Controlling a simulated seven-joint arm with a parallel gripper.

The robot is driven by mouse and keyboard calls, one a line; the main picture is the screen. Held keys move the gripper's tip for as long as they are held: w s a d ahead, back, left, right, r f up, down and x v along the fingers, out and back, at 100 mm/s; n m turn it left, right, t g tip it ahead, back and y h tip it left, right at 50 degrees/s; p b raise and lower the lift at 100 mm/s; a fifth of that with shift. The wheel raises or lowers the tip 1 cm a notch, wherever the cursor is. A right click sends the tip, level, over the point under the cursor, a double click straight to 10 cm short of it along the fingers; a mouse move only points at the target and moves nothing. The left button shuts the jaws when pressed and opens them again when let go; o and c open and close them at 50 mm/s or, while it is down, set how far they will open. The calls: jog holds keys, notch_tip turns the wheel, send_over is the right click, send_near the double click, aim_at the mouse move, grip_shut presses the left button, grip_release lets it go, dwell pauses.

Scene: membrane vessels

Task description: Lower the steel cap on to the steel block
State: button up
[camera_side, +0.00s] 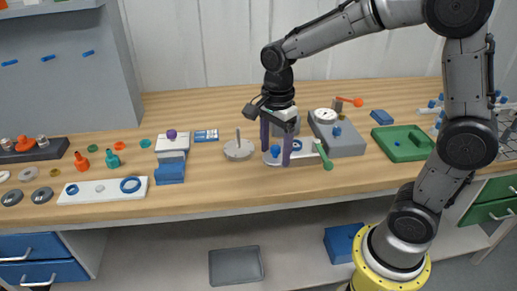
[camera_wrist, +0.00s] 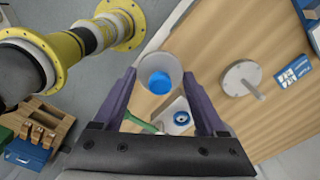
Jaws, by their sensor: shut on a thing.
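My gripper (camera_side: 276,157) points down over the bench, its two purple fingers shut on the steel cap. In the wrist view the cap (camera_wrist: 147,70) is a round grey body with a blue round middle, between the fingertips of my gripper (camera_wrist: 158,78). In the side view the fingers partly hide it, and a blue round part shows between them. A pale metal block (camera_side: 308,150) with a blue ring lies beside and partly behind the fingers; it also shows in the wrist view (camera_wrist: 166,113). I cannot tell whether cap and block touch.
A green-handled tool (camera_side: 324,157) lies close at the right of the fingers. A grey box with a dial (camera_side: 343,142) stands further right. A round grey plate with an upright pin (camera_side: 239,151) stands at the left. Bare wood lies in front.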

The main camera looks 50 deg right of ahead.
aim_at(279, 148)
jog(key=shift+s+r, duration=0.45)
jog(key=shift+s, duration=0.2)
jog(key=shift+s+r, duration=0.1)
jog(key=shift+r, duration=1.85)
jog(key=shift+w, duration=0.2)
jog(key=shift+w+d+f, duration=0.1)
jog(key=shift+w+d, duration=0.25)
jog(key=shift+w, duration=0.25)
jog(key=shift+w+d, duration=0.35)
jog(key=shift+w, duration=0.25)
jog(key=w+d+f+m, duration=0.1)
jog(key=d+f, duration=0.1)
jog(key=d, duration=0.3)
jog(key=w+d+f+m, duration=0.1)
jog(key=d+f+m, duration=0.1)
jog(key=d, duration=0.3)
jog(key=w+d+f+m, duration=0.1)
jog(key=d+f, duration=0.1)
jog(key=d, duration=0.3)
jog(key=shift+d+f, duration=0.15)
jog(key=shift+d, duration=0.2)
jog(key=shift+s+d+f+m, duration=0.15)
jog(key=shift+d+m, duration=0.1)
jog(key=shift+m, duration=0.05)
jog(key=shift+f, duration=2.45)
